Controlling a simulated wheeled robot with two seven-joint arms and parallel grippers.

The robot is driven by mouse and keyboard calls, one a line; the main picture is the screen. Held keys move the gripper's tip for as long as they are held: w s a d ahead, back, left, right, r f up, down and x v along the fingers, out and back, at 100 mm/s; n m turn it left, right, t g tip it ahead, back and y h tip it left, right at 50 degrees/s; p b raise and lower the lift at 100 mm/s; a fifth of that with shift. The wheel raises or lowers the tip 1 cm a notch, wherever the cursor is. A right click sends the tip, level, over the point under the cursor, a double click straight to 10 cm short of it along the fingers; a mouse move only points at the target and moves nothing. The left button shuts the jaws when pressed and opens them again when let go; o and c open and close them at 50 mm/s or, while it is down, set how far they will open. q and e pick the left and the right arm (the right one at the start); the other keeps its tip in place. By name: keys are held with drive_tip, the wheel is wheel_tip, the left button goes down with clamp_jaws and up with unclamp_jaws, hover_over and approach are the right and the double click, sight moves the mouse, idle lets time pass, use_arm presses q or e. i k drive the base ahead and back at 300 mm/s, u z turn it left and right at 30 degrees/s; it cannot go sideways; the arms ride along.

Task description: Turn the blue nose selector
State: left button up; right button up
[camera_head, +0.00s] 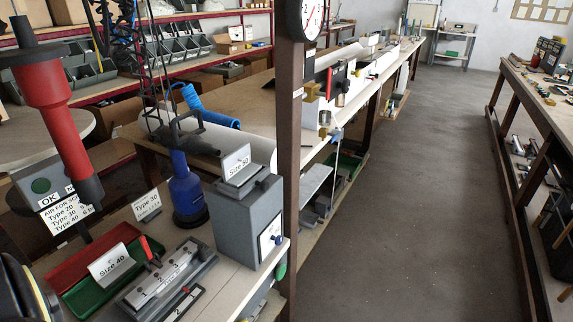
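A grey box (247,217) with a "Size 50" card on top stands at the near bench's right end. Its front has a white plate (268,235) with a small dark blue knob (278,240), which looks like the blue nose selector; its exact setting is too small to read. A blue hand tool (186,190) with a black base and dark handle stands upright behind and to the left of the box. Neither of my grippers shows in the head view, and nothing touches the knob.
A grey block numbered 1 to 3 (163,280) with a red lever lies left of the box. Red and green trays (92,270) lie further left. A red and black tool (58,105) hangs at left.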

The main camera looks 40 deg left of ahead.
sight(278, 240)
drive_tip(key=z, duration=0.05)
drive_tip(key=i, duration=0.3)
drive_tip(key=u, duration=1.7)
